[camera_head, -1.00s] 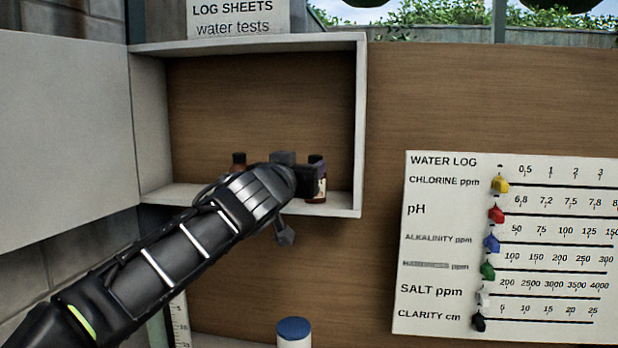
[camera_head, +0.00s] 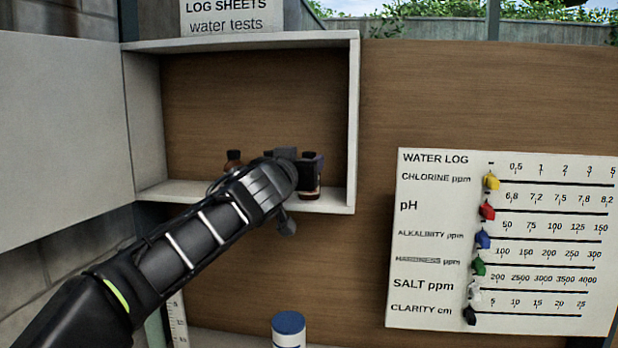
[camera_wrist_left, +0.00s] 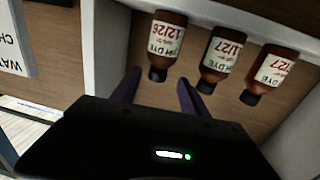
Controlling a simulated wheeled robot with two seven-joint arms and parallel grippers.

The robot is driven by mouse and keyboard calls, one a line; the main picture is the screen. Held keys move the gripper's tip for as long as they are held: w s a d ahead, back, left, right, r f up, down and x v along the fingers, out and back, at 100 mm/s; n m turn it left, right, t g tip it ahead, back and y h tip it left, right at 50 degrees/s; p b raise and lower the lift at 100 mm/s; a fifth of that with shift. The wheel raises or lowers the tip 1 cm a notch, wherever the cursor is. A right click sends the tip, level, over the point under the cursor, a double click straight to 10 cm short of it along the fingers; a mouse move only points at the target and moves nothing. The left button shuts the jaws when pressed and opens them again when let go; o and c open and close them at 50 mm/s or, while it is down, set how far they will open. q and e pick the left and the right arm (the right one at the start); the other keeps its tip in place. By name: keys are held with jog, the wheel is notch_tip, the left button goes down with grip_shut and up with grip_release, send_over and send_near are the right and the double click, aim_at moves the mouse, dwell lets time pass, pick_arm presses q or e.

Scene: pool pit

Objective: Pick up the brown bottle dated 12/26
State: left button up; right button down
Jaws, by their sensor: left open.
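The brown bottle labelled 12/26 (camera_wrist_left: 168,38) is leftmost of three bottles in the left wrist view, where the labels appear upside down. Its dark cap lies between my open left fingertips (camera_wrist_left: 158,82) in the picture; I cannot tell whether they touch. In the head view this bottle (camera_head: 312,190) is rightmost on the shelf, partly hidden by my left gripper (camera_head: 297,165). The 11/27 bottle (camera_wrist_left: 222,52) and another bottle ending in /27 (camera_wrist_left: 272,68) stand beside it. In the head view, the arm hides most of the middle one. My right gripper is out of view.
The bottles stand in an open white cabinet (camera_head: 354,110) with a right side wall close to the 12/26 bottle. Its door (camera_head: 65,130) is swung open at left. A water log board (camera_head: 500,240) hangs at right. A blue-lidded container (camera_head: 289,325) stands below.

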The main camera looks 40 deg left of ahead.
aim_at(308, 153)
pick_arm(q)
jog(key=p+x, duration=0.1)
jog(key=x, duration=0.3)
jog(key=shift+d+p, duration=0.15)
jog(key=shift+p, duration=0.15)
jog(key=shift+w, duration=0.35)
jog(key=shift+c, duration=0.5)
grip_shut()
